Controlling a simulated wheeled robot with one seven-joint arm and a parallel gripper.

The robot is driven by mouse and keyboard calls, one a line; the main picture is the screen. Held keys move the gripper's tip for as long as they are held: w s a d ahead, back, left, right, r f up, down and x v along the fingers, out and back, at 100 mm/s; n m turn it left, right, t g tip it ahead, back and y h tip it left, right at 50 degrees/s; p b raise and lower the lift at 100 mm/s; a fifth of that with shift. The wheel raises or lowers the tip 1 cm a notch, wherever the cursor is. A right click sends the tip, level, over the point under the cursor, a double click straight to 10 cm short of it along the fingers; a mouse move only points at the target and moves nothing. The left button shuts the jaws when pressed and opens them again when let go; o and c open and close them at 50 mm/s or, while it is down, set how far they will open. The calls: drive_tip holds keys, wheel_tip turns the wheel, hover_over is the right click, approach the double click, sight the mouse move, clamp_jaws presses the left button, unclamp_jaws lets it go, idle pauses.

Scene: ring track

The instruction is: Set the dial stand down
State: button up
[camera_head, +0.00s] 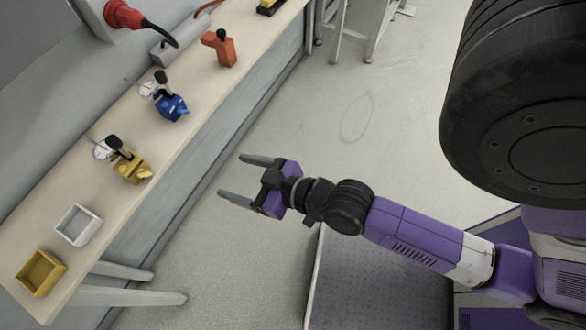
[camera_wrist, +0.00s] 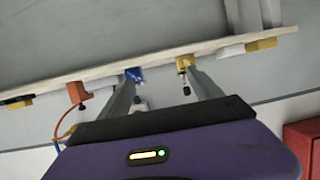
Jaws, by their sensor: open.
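A blue dial stand (camera_head: 170,105) with a round white dial stands on the bench, towards its middle. A yellow dial stand (camera_head: 131,171) with a similar dial stands nearer the front end of the bench. My gripper (camera_head: 232,175) is open and empty, held out over the floor to the right of the bench, apart from both stands. In the wrist view my gripper (camera_wrist: 162,80) shows its two fingers spread, with the blue stand (camera_wrist: 134,74) by the left fingertip and the yellow stand (camera_wrist: 184,62) by the right one, both beyond the fingers.
The bench (camera_head: 100,230) carries a white tray (camera_head: 78,225) and a yellow tray (camera_head: 41,272) at its near end. An orange tool-like object (camera_head: 219,48) stands further back. A red plug (camera_head: 125,15) with a cable is on the wall. Floor between bench and arm is clear.

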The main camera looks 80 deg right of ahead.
drive_tip(key=s+a+r+n+y, duration=0.1)
drive_tip(key=s+a+r, duration=0.2)
drive_tip(key=s, duration=0.3)
drive_tip(key=s+a+r+n+t+y, duration=0.1)
drive_tip(key=s+a+r+y, duration=0.1)
drive_tip(key=s+a+r, duration=0.2)
drive_tip(key=s+r, duration=0.1)
drive_tip(key=s, duration=0.2)
drive_tip(key=shift+n, duration=0.3)
drive_tip(key=shift+c, duration=0.4)
